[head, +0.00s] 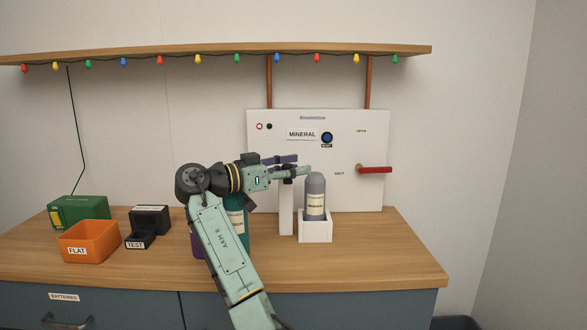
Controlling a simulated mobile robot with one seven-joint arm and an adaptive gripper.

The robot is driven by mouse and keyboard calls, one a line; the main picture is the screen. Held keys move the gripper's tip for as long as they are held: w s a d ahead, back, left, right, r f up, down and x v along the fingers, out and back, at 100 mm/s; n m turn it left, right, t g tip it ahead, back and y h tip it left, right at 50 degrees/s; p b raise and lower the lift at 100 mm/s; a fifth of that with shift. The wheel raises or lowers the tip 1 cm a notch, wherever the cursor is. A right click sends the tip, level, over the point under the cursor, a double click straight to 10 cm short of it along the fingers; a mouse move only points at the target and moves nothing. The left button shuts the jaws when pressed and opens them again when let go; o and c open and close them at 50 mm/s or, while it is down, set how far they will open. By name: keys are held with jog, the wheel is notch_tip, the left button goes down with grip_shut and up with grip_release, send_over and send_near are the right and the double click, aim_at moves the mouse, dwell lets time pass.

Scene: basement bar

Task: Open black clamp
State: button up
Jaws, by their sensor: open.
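My gripper (297,166) is open in front of the white panel, above a white post (286,212) and just up and left of a grey bottle (316,187). The bottle stands upright in a white holder (315,231). Small dark parts show between and around my fingers at the top of the post. They may be the black clamp, but they are too small and overlapped to tell from the gripper, and I cannot tell whether the fingers touch them.
The panel (350,130) carries a MINERAL label, a blue button (327,137) and a red lever (375,170) pointing right. A teal bottle (241,230) is partly hidden by my arm. Orange FLAT bin (90,240), green box (70,209) and black TEST box (139,240) stand left. The right counter (390,250) is clear.

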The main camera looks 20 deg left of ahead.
jog(key=shift+s+a, duration=0.1)
jog(key=v, duration=1.1)
jog(key=shift+s+a, duration=0.25)
jog(key=shift+s, duration=0.05)
jog(key=shift+c, duration=0.2)
